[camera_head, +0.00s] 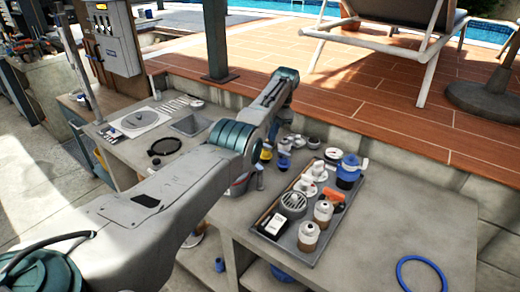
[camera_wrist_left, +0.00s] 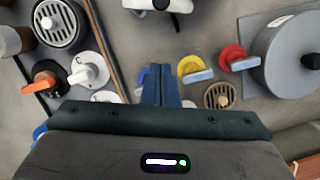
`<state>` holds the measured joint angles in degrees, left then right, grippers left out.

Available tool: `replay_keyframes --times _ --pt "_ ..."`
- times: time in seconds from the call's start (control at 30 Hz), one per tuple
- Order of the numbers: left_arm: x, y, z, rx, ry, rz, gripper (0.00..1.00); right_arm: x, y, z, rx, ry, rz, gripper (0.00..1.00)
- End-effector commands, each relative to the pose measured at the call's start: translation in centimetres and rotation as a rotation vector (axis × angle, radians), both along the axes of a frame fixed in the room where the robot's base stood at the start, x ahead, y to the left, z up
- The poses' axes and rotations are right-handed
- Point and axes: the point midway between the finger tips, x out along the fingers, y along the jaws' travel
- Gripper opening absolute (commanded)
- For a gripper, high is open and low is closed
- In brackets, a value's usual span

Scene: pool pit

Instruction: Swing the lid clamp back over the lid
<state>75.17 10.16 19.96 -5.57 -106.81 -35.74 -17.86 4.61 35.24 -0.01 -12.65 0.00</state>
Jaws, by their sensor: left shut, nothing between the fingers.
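A large grey round body with a flat top (camera_wrist_left: 285,60) stands on a grey plate at the right of the left wrist view; it looks like the lidded housing. A black knob-like part (camera_wrist_left: 312,60) sits on it, cut by the frame edge. I cannot tell whether that part is the lid clamp. In the head view my left arm covers most of that area. My left gripper (camera_wrist_left: 162,85) is shut and empty above the counter, to the left of the grey body and apart from it. Its fingertips are hidden in the head view. My right gripper is not in view.
A red valve (camera_wrist_left: 232,55) and a yellow valve (camera_wrist_left: 188,66), both with blue handles, stand between gripper and housing. A tray (camera_head: 335,225) of parts lies at the right.

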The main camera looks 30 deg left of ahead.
Motion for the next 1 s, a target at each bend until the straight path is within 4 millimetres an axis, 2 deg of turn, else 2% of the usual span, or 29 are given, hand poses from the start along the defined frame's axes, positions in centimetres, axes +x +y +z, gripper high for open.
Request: replay_keyframes --times 0.03,0.13,0.3,0.43,0.63,0.8,1.0 --pt "-0.4 0.2 -0.8 0.001 0.006 0.000 0.00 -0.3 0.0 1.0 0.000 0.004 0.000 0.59" --pt "-0.9 0.4 -2.9 0.000 0.007 0.001 0.00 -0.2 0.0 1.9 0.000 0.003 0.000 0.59" --pt "-1.7 0.8 -5.9 0.000 0.002 0.001 0.00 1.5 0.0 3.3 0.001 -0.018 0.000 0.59" --pt "-2.7 1.3 -5.8 0.001 0.002 0.002 0.00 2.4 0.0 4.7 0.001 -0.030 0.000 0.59" --pt "-4.1 1.9 -5.8 0.000 0.002 0.001 0.00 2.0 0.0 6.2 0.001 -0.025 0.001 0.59" --pt "-4.9 2.3 -6.0 0.001 0.001 0.001 0.00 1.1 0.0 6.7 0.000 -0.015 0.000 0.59" --pt "-5.1 2.3 -6.1 0.000 0.001 0.000 0.00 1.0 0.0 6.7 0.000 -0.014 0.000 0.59"
